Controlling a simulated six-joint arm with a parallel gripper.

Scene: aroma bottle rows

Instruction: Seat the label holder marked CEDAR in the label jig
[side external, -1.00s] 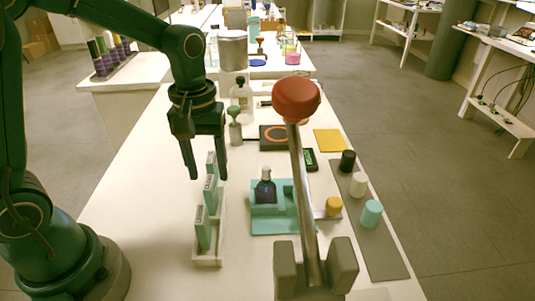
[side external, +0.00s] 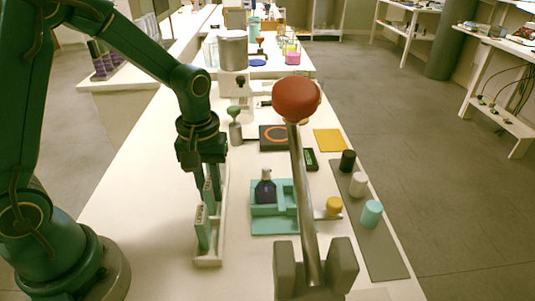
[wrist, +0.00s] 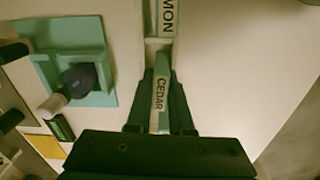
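The label holder marked CEDAR (wrist: 160,92) is a slim teal piece with a white label. It stands in the pale rack (side external: 208,262), at the far end of a row of similar holders. My gripper (wrist: 163,85) points down over the rack, with one finger close against each side of the CEDAR holder; it appears shut on it. In the side view, my gripper (side external: 210,185) partly hides the holder. A teal jig-like fixture (side external: 268,228) is right of the rack and carries a dark bottle (side external: 265,190); it also shows in the wrist view (wrist: 108,96).
Another teal holder (side external: 202,230) stands at the rack's near end; a label ending in MON (wrist: 168,17) shows beside CEDAR. A red-knobbed lever (side external: 297,100) rises in the foreground. Several caps stand on a grey mat (side external: 385,255). Table left of the rack is clear.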

